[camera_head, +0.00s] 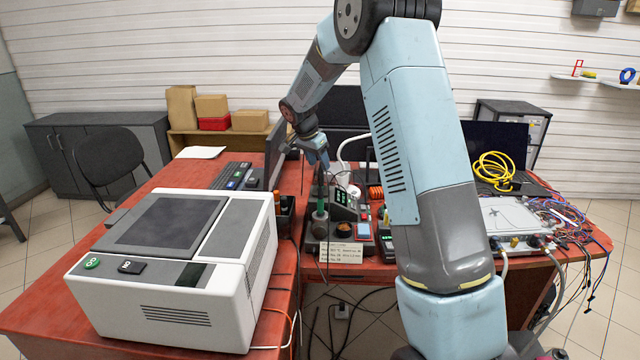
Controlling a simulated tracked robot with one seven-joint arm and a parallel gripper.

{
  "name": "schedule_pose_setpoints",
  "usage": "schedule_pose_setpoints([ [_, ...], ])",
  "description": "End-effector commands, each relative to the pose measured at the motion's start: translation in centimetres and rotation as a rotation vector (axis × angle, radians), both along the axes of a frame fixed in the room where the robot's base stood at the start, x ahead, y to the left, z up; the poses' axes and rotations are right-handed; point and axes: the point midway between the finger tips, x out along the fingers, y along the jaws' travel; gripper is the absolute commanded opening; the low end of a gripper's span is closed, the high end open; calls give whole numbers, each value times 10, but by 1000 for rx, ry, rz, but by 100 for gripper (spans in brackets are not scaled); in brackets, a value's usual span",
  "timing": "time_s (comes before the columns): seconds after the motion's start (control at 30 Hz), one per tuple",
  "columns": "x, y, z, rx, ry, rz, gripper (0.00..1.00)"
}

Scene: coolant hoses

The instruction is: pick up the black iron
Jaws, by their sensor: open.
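My gripper (319,163) is open, pointing down at the back of the red desk. Right below it, a slim dark upright thing (320,188) looks like the black iron standing in its holder. There is a bit of green at its lower part. The gripper's fingertips are at or just above its top; I cannot tell if they touch. The soldering station (344,206) with a green display stands just to the right of it. The iron's lower end is hard to make out.
A large white machine (170,262) fills the left desk. Monitors (343,108) stand behind the gripper. An orange wire spool (375,193), a yellow cable coil (493,170) and loose wires (588,232) are to the right.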

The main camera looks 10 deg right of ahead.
Motion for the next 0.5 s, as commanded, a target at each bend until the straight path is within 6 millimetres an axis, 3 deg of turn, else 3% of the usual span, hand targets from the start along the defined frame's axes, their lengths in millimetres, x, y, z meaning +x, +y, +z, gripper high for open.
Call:
schedule_pose_setpoints([
  [0.5,10,-7,-38,0,2,0,51],
])
